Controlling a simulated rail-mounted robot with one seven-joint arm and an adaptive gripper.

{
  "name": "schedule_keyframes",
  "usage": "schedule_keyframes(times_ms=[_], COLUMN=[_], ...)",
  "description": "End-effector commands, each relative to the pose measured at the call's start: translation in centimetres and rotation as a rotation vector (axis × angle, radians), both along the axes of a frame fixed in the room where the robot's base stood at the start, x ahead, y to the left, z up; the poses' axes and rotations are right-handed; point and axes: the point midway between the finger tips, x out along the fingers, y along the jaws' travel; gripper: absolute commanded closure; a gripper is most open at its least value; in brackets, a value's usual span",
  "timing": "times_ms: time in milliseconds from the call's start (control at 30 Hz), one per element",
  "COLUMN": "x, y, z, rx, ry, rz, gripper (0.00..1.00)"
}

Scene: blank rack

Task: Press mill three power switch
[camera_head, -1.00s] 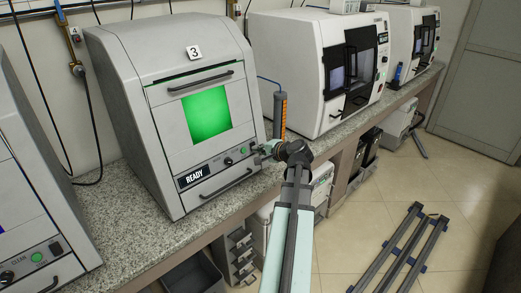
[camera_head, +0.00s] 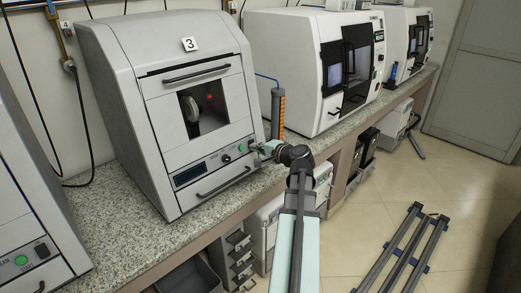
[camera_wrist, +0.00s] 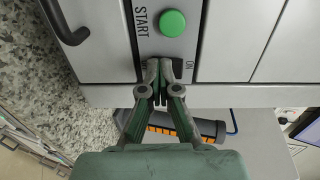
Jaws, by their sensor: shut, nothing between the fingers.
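Mill three (camera_head: 165,100) is the grey machine with a "3" label on its top front. Its window (camera_head: 208,107) is clear and shows a dark interior with a red light. Its display (camera_head: 188,174) is dark. A green START button (camera_wrist: 173,23) sits on its front panel, and the "ON" mark of the power switch (camera_wrist: 190,66) shows beside my fingertips. The switch itself is mostly hidden behind the fingers. My gripper (camera_wrist: 166,70) is shut and empty, with its tips at the switch. In the head view my gripper (camera_head: 255,148) is at the right end of the panel.
A black handle (camera_wrist: 70,25) juts from the panel near my gripper. An orange-marked grey cylinder (camera_head: 278,108) stands right of mill three. White machines (camera_head: 305,70) stand farther right on the granite counter (camera_head: 110,235). Another grey mill (camera_head: 30,200) is at left.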

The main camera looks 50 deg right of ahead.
Motion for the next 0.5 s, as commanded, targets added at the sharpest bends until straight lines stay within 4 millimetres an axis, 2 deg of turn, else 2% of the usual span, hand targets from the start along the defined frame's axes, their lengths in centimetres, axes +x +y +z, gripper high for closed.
schedule_keyframes(times_ms=[133,267,500], x=[-0.6,-2.4,-7.3], y=[0.1,0.7,1.4], z=[0.1,0.2,0.2], rx=[0.000,-0.001,-0.001], ry=[-0.003,-0.004,-0.003], rz=[0.001,0.005,0.009], gripper=[1.00,1.00,1.00])
